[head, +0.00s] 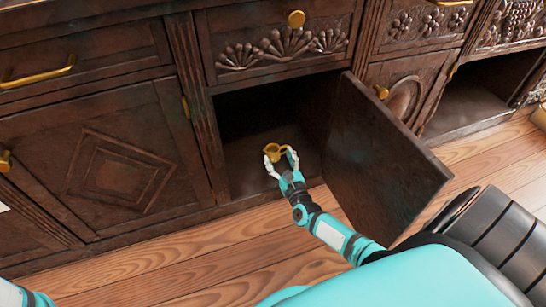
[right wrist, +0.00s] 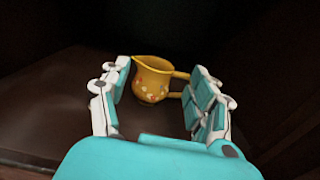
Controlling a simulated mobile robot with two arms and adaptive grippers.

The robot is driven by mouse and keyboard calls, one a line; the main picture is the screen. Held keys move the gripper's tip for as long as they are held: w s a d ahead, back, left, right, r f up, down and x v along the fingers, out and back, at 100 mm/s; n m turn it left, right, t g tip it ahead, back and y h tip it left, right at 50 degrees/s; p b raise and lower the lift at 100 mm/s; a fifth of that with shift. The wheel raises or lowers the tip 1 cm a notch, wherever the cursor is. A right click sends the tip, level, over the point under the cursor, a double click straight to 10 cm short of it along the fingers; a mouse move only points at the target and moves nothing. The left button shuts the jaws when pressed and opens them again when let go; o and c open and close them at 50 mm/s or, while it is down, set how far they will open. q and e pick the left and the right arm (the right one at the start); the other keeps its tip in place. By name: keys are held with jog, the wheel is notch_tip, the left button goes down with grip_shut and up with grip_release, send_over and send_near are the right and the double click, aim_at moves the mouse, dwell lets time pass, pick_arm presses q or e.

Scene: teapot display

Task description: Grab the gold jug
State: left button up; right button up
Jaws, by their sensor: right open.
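The gold jug (head: 274,152) stands upright on the floor of the open cabinet compartment in the head view. In the right wrist view the jug (right wrist: 152,80) shows a spout at its upper left, a handle on its right and small pale and reddish marks on its body. My right gripper (head: 281,157) reaches into the compartment, open, with its fingers at either side of the jug. In the right wrist view the open fingers (right wrist: 163,95) frame the jug, which lies between and slightly beyond them. I cannot tell whether either finger touches it. My left gripper is not in view.
The open cabinet door (head: 380,160) stands out to the right of my right arm. The dark carved cabinet (head: 105,160) frames the compartment, with a drawer (head: 280,40) above. Wooden floor (head: 200,260) lies in front. The compartment around the jug looks empty.

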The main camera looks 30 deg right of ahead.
aim_at(275, 154)
jog(key=b+x, duration=0.1)
jog(key=x, duration=0.1)
jog(key=b+x, duration=0.2)
jog(key=shift+w+a+f, duration=0.15)
jog(key=shift+w+f, duration=0.1)
jog(key=shift+w+r, duration=0.15)
jog(key=shift+w, duration=0.25)
jog(key=c, duration=1.1)
